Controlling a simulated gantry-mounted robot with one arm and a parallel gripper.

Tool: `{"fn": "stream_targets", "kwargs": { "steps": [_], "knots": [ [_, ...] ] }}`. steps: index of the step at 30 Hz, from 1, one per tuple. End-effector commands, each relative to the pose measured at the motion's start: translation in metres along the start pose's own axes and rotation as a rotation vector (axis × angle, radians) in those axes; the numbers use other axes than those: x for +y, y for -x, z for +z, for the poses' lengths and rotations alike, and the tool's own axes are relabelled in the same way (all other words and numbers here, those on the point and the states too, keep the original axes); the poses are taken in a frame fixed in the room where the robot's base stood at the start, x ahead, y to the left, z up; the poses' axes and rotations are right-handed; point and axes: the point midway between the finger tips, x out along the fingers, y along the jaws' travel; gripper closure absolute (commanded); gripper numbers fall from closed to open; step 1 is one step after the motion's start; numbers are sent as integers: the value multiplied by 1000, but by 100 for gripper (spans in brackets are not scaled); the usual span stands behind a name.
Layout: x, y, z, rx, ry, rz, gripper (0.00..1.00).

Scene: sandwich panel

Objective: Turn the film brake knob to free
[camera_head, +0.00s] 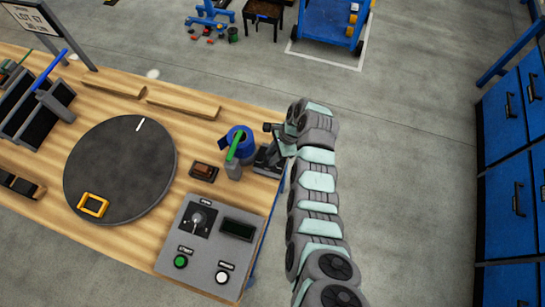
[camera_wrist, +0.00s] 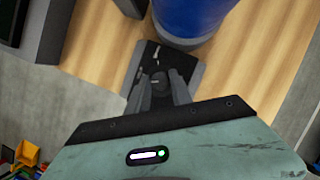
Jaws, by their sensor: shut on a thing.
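The film brake knob (camera_wrist: 158,78) is small and dark, and shows in the wrist view on a dark plate (camera_wrist: 148,55) with white marks. My gripper (camera_wrist: 158,88) is shut on the knob, one grey finger on each side. The knob's lower part is hidden by the fingers, and the marks are too small to read. The blue film roll (camera_wrist: 190,14) stands just beyond the knob. In the head view, my gripper (camera_head: 271,154) is at the bench's right edge beside the film roll (camera_head: 240,141); the knob itself is hidden there.
A grey control box (camera_head: 208,255) with a switch, display, green button and white button is at the bench's near edge. A green-and-grey item (camera_head: 234,160) stands in front of the roll. A dark turntable (camera_head: 120,170) is at left. Floor right of the bench is clear up to blue cabinets (camera_head: 515,170).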

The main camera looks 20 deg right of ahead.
Motion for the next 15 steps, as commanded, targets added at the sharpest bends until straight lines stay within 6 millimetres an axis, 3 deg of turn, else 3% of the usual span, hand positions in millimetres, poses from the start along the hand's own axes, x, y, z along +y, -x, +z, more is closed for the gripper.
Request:
{"fn": "stream_targets", "kwargs": {
  "steps": [15],
  "knots": [
    [-4,-3,0,1,407,168,100]
  ]
}}
